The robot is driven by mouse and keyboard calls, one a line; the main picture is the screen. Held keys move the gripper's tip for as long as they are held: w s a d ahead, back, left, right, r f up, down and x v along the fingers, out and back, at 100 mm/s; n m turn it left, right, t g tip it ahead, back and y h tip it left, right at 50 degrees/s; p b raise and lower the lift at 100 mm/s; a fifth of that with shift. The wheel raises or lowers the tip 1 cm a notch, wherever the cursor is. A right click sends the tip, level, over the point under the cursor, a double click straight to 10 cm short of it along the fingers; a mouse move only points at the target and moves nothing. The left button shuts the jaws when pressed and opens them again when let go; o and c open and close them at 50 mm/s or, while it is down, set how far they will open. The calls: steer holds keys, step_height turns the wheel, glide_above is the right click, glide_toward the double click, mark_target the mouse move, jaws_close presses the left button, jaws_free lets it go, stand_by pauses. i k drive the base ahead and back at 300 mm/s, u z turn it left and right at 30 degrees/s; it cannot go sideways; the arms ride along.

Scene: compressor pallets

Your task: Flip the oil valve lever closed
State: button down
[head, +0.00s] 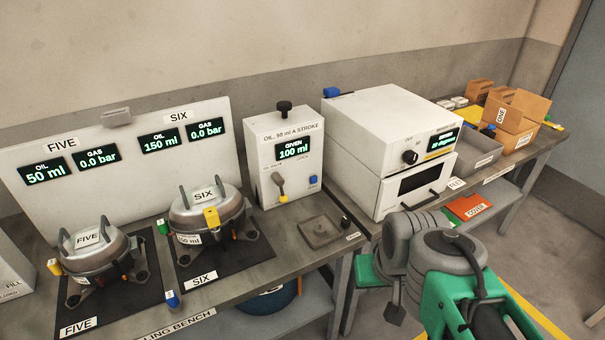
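The oil dispenser (262,150) is a white box on the bench, marked "OIL, 50 ml A STROKE". Its display (292,150) reads "GIVEN 100 ml". A grey lever (278,181) is on its front, slanting down to the right, above a yellow tip (283,198). The small print beside the lever is too small to read. My gripper (395,313) appears as a small dark part hanging below my grey and green arm at the lower right. It is well apart from the dispenser, and its fingers cannot be made out.
Compressors FIVE (92,256) and SIX (207,209) stand on dark mats left of the dispenser. A blue button (313,181) is right of the lever. A square grey plate (320,231) lies before the dispenser. A white oven (415,187) stands to its right.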

mark_target(277, 179)
steer(key=u, duration=0.6)
steer(key=i, duration=1)
steer(key=u, duration=0.85)
